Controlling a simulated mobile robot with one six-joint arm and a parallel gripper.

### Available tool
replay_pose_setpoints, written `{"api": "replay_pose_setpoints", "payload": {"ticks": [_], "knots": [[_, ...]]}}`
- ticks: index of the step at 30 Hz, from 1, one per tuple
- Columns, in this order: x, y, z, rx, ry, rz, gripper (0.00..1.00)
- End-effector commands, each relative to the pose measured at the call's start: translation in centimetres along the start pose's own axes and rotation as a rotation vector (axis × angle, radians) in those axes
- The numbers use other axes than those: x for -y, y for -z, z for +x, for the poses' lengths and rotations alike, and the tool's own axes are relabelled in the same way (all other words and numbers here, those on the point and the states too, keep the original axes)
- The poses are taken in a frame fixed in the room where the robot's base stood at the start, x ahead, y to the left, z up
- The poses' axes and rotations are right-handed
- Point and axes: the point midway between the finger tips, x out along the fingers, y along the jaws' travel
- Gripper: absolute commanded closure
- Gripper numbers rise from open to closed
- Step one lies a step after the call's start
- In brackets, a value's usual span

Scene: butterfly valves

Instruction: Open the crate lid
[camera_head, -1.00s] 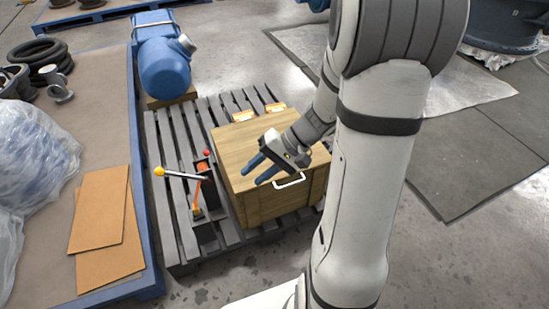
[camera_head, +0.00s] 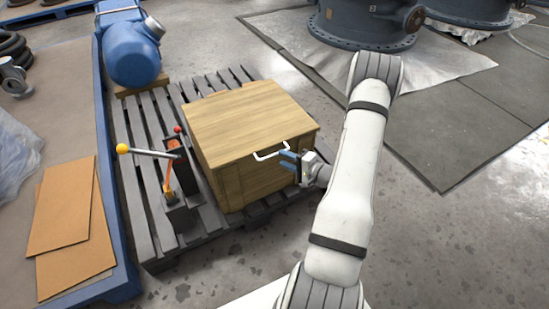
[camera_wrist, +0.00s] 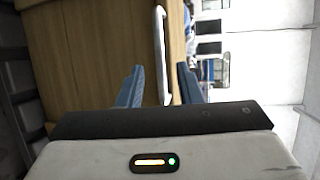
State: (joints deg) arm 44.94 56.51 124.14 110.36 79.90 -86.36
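The wooden crate (camera_head: 222,165) stands on a grey slatted pallet with its flat lid (camera_head: 245,115) down. A white bar handle (camera_head: 285,150) sits at the lid's front edge. My gripper (camera_head: 287,162) is at the crate's front, just below and beside the handle, its blue fingers pointing left in the head view. In the wrist view my gripper (camera_wrist: 160,85) has its fingers spread apart, with the white handle (camera_wrist: 161,55) reaching into the gap between them. I cannot tell whether a finger touches the handle. The wood of the crate (camera_wrist: 95,45) fills the left part of that view.
On the pallet (camera_head: 150,240) left of the crate stands a toggle clamp (camera_head: 170,170) with a yellow-knobbed lever. A blue motor (camera_head: 132,50) is behind it. A blue-edged platform (camera_head: 108,180) runs along the left. Bare floor (camera_head: 250,270) lies in front.

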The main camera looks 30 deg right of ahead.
Motion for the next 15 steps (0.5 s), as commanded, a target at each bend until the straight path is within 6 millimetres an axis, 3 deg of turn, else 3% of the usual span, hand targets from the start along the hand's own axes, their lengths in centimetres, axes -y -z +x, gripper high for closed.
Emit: {"api": "replay_pose_setpoints", "payload": {"ticks": [6, 15], "knots": [[-0.2, -0.1, 3.7, 0.004, -0.001, -0.001, 0.68], [0.0, 0.0, 5.4, 0.001, -0.001, 0.001, 0.68]]}}
